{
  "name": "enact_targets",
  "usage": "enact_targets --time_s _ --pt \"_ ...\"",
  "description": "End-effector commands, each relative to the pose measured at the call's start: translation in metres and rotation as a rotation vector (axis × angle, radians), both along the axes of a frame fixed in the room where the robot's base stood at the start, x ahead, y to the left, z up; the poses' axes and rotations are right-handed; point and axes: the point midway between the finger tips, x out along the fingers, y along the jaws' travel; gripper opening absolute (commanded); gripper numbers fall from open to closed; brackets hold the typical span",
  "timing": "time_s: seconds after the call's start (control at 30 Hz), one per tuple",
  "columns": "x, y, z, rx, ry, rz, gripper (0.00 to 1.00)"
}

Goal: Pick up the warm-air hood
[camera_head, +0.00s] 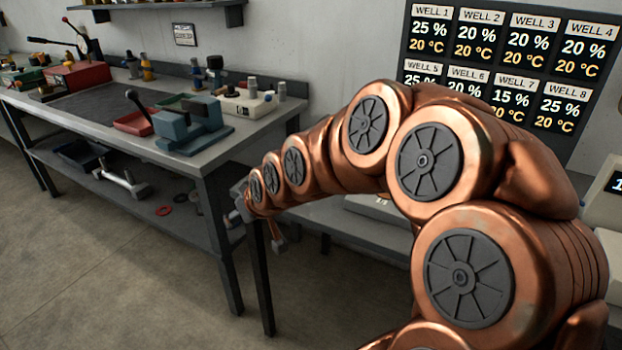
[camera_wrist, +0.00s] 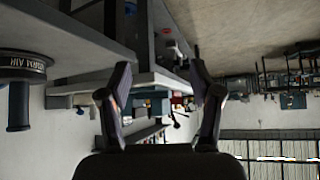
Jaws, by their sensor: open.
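The warm-air hood (camera_wrist: 22,68) is at the left edge of the wrist view, partly cut off. It has a wide dark rim with a pale band lettered "ARM AIR" and a dark cylindrical part (camera_wrist: 18,108) extending below in the picture. It seems to stand on a grey surface. I cannot make it out in the head view, where my arm covers part of the scene. My gripper (camera_wrist: 159,72) has its two dark fingers apart with nothing held between them. The hood lies left of the fingers, apart from them. In the head view, the far end of my arm hides most of the gripper.
A second grey table (camera_head: 335,222) lies behind my arm. A well display board (camera_head: 505,70) hangs behind. Open floor (camera_head: 100,270) lies at lower left.

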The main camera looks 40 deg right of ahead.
Motion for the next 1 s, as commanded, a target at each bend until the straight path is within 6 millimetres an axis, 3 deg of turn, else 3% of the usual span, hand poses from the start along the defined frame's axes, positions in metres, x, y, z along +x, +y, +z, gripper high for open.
enact_targets --time_s 0.03,0.23,0.4,0.5,0.7,1.0 --pt "0.015 -0.023 -0.013 -0.006 -0.073 -0.032 0.64" --pt "0.054 -0.117 -0.006 -0.074 -0.381 -0.158 0.64" --pt "0.053 -0.199 0.007 -0.16 -0.612 -0.285 0.64" --pt "0.045 -0.234 0.015 -0.203 -0.703 -0.343 0.64" --pt "0.032 -0.265 0.026 -0.253 -0.789 -0.399 0.64" --pt "0.047 -0.278 0.03 -0.261 -0.802 -0.405 0.64"
